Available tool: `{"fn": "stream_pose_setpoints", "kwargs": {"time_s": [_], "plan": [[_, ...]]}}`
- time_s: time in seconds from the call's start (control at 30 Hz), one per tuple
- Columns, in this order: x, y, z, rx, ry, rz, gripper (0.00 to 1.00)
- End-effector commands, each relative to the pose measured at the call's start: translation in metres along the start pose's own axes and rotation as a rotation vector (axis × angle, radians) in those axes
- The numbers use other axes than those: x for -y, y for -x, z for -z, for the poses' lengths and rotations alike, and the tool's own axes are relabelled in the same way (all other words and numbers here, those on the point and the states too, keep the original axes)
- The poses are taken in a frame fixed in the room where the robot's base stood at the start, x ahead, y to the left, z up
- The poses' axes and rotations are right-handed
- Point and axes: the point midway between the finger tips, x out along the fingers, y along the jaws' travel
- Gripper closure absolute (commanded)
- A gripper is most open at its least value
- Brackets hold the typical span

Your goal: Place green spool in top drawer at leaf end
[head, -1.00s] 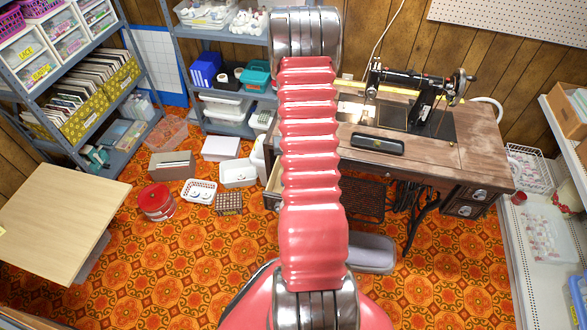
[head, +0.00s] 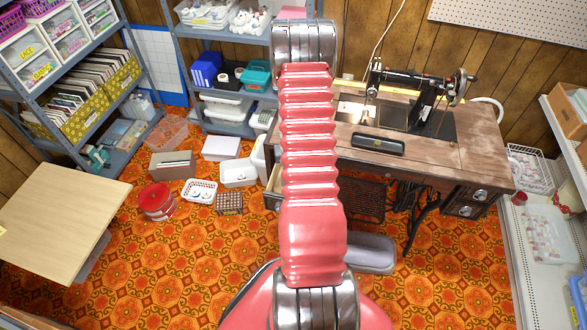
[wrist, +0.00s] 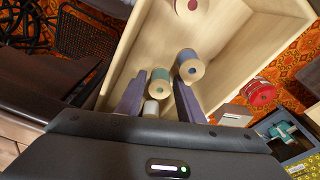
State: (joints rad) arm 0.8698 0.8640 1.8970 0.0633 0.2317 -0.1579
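An open light wooden drawer (wrist: 228,22) fills the upper middle of the wrist view. The green spool (wrist: 160,82) is upright inside its outline, between my fingertips. My gripper (wrist: 158,88) reaches over the drawer with one finger on each side of the green spool. The fingers look parted, with a narrow gap beside the spool, so it does not look clamped. A blue spool (wrist: 190,66) stands close to the right finger. A pale spool (wrist: 151,108) is partly hidden low between the fingers. In the head view my arm hides the gripper and most of the drawer (head: 274,182).
A reddish spool (wrist: 190,4) sits farther along the drawer. The treadle sewing table (head: 430,165) bears a black machine (head: 425,90). A red tin (head: 157,202), a white basket (head: 200,190) and several boxes stand on the floor to the left.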

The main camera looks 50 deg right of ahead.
Motion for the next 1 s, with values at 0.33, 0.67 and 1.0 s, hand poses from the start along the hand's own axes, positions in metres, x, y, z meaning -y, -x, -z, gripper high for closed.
{"fn": "stream_pose_setpoints", "kwargs": {"time_s": [0.33, 0.67, 1.0], "plan": [[0.000, 0.000, 0.000, 0.000, 0.000, 0.000, 0.57], [0.000, 0.019, 0.001, -0.003, -0.001, 0.000, 0.57], [0.000, 0.061, 0.001, -0.003, 0.000, 0.000, 0.57]]}}
